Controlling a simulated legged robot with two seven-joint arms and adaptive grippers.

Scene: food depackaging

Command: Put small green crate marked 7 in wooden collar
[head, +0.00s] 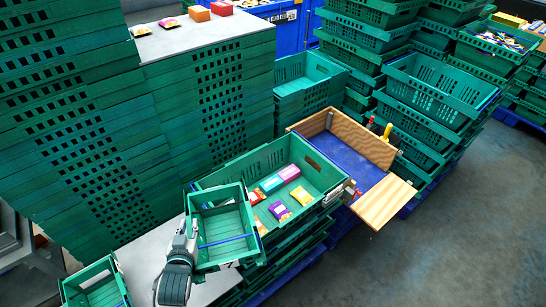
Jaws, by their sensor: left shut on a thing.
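The small green crate (246,222) is tilted, with its open top facing me, and looks empty with a blue line across its inside. The collar looks empty. My right gripper is not in view.
The larger green crate (228,176) holds several colourful packets and boxes. Another small green crate (75,292) is at the lower left. Tall green crate stacks (70,130) fill the left and back. Red and yellow items (387,131) sit at the collar's right edge. Floor is clear at right.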

